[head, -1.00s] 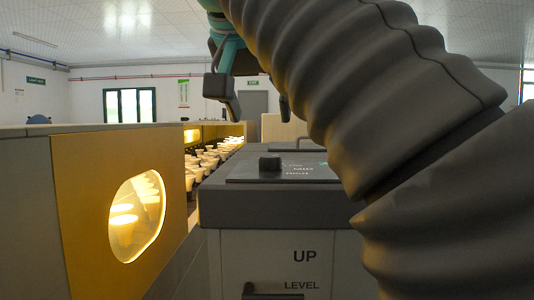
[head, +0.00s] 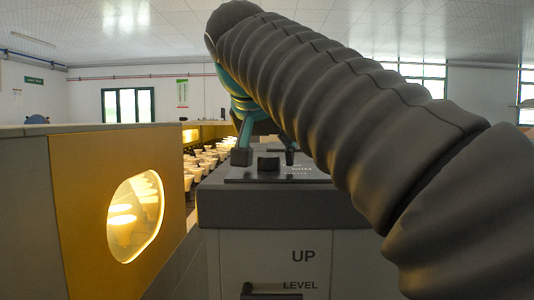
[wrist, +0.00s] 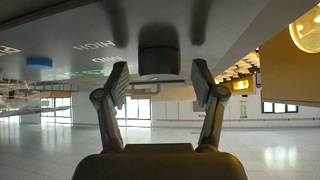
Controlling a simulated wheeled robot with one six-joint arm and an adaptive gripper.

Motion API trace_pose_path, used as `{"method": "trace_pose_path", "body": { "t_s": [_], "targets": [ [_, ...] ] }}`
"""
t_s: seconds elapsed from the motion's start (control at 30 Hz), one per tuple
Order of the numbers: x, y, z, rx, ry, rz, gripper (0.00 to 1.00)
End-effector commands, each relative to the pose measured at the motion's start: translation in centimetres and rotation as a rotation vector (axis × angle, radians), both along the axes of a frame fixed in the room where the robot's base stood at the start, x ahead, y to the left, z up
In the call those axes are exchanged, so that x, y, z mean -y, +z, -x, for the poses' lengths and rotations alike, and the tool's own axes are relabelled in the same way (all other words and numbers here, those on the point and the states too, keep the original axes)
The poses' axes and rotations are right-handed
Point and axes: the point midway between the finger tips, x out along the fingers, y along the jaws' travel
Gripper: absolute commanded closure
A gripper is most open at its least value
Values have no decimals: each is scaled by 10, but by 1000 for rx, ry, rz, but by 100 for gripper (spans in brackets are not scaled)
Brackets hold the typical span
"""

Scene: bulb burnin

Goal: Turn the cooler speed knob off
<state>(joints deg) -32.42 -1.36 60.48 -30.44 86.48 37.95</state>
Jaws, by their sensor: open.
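A dark knob (head: 268,163) stands on the label plate on top of the grey cabinet in the head view. In the wrist view the knob (wrist: 159,62) is a dark cylinder at the top middle. My gripper (head: 265,155) is open, with one finger to the left of the knob and one to the right in the head view. In the wrist view the open fingertips of my gripper (wrist: 160,72) flank the knob with a gap on each side. Label lettering, including "HIGH", shows beside the knob. The knob's exact setting cannot be told.
The grey cabinet (head: 290,208) carries "UP" and "LEVEL" marks and a dark handle (head: 270,292). A yellow-lit housing with an oval window (head: 136,216) stands close on the left, and rows of bulbs (head: 205,156) run behind it. A blue button (wrist: 39,62) shows in the wrist view.

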Motion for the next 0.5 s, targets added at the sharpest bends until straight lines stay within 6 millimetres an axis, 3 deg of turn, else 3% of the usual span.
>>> {"method": "trace_pose_path", "body": {
  "t_s": [0.13, 0.37, 0.5],
  "targets": [
    [0, 0, 0, 0, 0, 0, 35],
    [0, 0, 0, 0, 0, 0, 92],
    [0, 0, 0, 0, 2, -1, 92]
  ]
}}
